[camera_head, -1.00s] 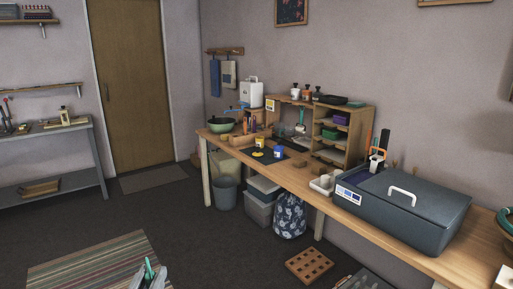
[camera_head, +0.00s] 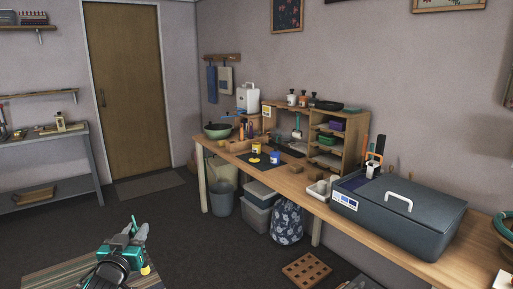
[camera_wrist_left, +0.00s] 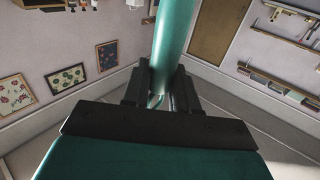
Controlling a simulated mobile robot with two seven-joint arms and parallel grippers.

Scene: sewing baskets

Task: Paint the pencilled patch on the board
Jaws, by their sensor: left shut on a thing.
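My left gripper (camera_head: 137,232) is low on the left in the head view, over the floor and well apart from the workbench. It is shut on a teal-handled tool (camera_wrist_left: 176,40), whose thick round handle stands between the jaws in the left wrist view. A small yellow tip shows below the gripper in the head view; I cannot tell if it belongs to the tool. A yellow jar (camera_head: 257,147) and a blue jar (camera_head: 275,157) stand on the workbench, with a yellow blob (camera_head: 255,160) near them. I cannot make out a board with a pencilled patch. My right gripper is out of view.
The long wooden workbench (camera_head: 293,188) carries a wooden shelf unit and a large grey lidded case (camera_head: 400,212). Bins, a patterned bag (camera_head: 287,222) and a wooden holed block (camera_head: 307,269) are under or before it. A grey side table stands left. Dark floor between is open.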

